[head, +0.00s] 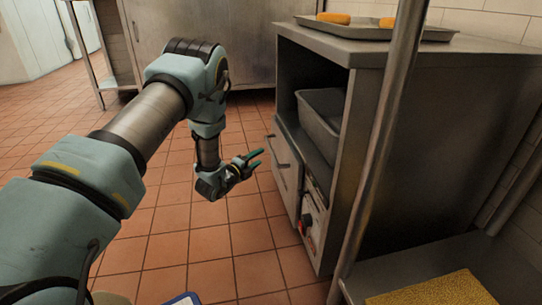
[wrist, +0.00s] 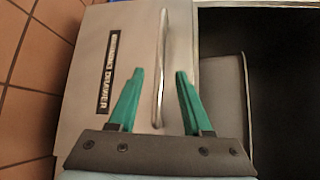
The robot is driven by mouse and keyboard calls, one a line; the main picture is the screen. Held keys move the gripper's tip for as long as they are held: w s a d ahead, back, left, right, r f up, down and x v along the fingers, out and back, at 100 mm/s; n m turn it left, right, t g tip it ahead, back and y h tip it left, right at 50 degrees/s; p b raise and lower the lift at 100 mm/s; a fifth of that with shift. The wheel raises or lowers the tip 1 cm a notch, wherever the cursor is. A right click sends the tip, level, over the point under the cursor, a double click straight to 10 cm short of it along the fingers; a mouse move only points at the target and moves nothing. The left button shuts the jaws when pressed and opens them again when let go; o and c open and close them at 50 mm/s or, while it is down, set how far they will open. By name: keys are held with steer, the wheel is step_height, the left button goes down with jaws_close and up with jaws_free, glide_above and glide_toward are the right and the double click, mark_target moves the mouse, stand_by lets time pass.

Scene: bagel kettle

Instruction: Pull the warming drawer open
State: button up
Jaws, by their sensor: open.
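The warming drawer (head: 287,180) is a grey metal front low in the cabinet, below an open compartment. It looks shut or nearly so. In the wrist view its front (wrist: 125,40) carries a dark label reading "WARMING DRAWER". The bar handle (wrist: 160,65) stands out from the front and also shows in the head view (head: 277,150). My gripper (wrist: 161,72) is open, with one green finger on each side of the handle. In the head view my gripper (head: 257,159) is just in front of the drawer. I cannot tell whether either finger touches the bar.
A grey bin (head: 321,118) sits in the open compartment above the drawer. A tray (head: 375,31) with orange-brown items is on the cabinet top. A control panel with a dark knob (head: 306,221) is beside the drawer. The tiled floor (head: 200,240) in front is clear.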

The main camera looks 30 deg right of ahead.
mark_target(271, 148)
steer(key=b+x, duration=0.3)
steer(key=x, duration=0.6)
steer(key=shift+w+d, duration=0.15)
steer(key=shift+d, duration=0.05)
jaws_close()
stand_by(1.1)
